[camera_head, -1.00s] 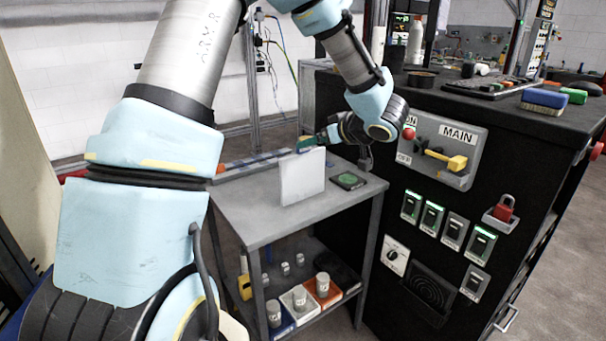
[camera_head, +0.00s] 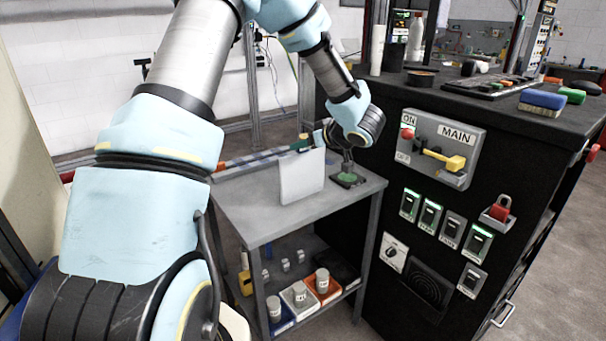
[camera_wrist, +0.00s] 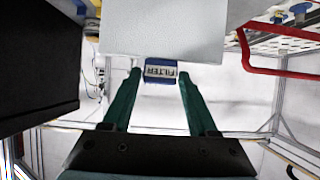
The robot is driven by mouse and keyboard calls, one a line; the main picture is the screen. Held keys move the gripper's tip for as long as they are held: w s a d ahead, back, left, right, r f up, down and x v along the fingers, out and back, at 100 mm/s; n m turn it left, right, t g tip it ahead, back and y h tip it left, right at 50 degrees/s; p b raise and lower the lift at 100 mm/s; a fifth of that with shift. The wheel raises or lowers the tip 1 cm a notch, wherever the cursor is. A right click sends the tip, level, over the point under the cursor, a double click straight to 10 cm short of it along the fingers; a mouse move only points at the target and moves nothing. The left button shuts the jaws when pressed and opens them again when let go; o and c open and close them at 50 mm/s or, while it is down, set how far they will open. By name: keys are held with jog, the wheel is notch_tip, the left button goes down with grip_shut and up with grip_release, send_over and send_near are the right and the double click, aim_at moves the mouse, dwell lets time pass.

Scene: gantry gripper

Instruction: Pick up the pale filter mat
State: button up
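The pale filter mat (camera_head: 302,178) stands upright as a flat panel on the grey side table (camera_head: 262,224). In the wrist view the mat (camera_wrist: 165,28) fills the top middle, with a blue tag lettered FILTER (camera_wrist: 160,71) below its edge. My gripper (camera_wrist: 159,73) has its two green fingers apart, one on each side of the tag, with gaps visible. In the head view my gripper (camera_head: 302,144) is at the mat's upper edge, partly hidden behind it. Contact with the mat cannot be told.
A dark square pad with a green disc (camera_head: 348,179) lies right of the mat, under my wrist. The black cabinet (camera_head: 390,130) with switches rises close on the right. The table's lower shelf holds several small weights and coloured trays (camera_head: 300,294). The table's front is clear.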

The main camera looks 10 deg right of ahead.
grip_shut()
jog(key=shift+r, duration=0.15)
dwell(0.5)
